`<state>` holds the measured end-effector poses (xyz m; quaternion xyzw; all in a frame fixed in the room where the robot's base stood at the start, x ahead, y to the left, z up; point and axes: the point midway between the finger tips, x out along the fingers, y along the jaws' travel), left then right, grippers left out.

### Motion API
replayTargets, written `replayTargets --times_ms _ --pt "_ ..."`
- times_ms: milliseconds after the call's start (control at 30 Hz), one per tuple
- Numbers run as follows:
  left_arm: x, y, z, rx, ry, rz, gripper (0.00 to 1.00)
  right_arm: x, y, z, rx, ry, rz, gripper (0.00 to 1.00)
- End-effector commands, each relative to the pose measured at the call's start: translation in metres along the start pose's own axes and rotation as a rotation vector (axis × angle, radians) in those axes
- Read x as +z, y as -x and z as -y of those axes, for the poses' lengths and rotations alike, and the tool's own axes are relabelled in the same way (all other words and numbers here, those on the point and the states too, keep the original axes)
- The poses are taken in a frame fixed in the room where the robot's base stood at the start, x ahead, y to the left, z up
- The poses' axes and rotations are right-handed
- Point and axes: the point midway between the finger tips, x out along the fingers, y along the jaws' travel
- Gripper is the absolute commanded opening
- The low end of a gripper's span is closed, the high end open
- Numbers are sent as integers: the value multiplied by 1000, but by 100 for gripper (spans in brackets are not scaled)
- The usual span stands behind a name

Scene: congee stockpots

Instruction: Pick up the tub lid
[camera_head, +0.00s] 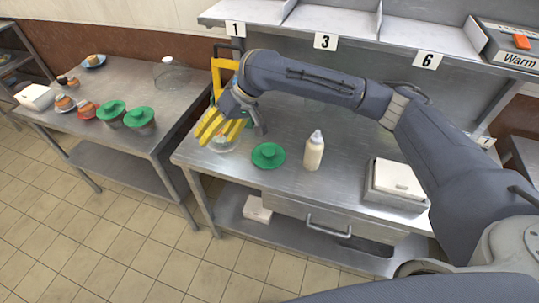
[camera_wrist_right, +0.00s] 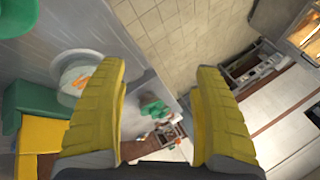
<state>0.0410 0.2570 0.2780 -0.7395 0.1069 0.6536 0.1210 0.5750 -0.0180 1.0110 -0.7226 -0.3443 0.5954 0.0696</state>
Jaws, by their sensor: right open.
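A green round lid with a knob (camera_head: 268,155) lies flat on the metal worktable, left of a white bottle. My right gripper (camera_head: 218,131) is open and empty, its yellow fingers over the table's left end, to the left of the lid and apart from it. Below the fingers is a clear, round tub (camera_head: 224,145), partly hidden by them. The right wrist view shows the spread fingers (camera_wrist_right: 160,85) with a pale tub holding something orange (camera_wrist_right: 78,76) beside the left finger. My left gripper is out of view.
The white-capped bottle (camera_head: 314,150) and a grey container with a white lid (camera_head: 397,182) stand to the right. A yellow frame (camera_head: 225,66) rises behind the gripper. A numbered shelf (camera_head: 345,33) overhangs the back. The left table (camera_head: 165,100) holds green-lidded pots (camera_head: 139,118).

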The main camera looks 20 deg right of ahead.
Motion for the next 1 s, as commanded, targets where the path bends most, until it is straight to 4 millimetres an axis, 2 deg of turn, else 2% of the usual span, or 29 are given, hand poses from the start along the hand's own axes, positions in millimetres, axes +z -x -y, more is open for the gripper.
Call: replayTargets --times_ms 33,100,200,333,500,667,1000 --pt "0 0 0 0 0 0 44 4 14 -20 81 30 29 68" --pt "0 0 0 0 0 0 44 11 31 -46 183 66 73 68" --pt "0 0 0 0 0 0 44 18 56 -77 306 109 127 68" --pt "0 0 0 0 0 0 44 25 82 -105 419 146 179 68" --pt "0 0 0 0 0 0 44 29 101 -124 496 171 216 68" --pt "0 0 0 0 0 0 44 33 96 -133 511 176 227 68" --pt "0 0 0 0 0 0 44 42 50 -159 508 174 227 68"
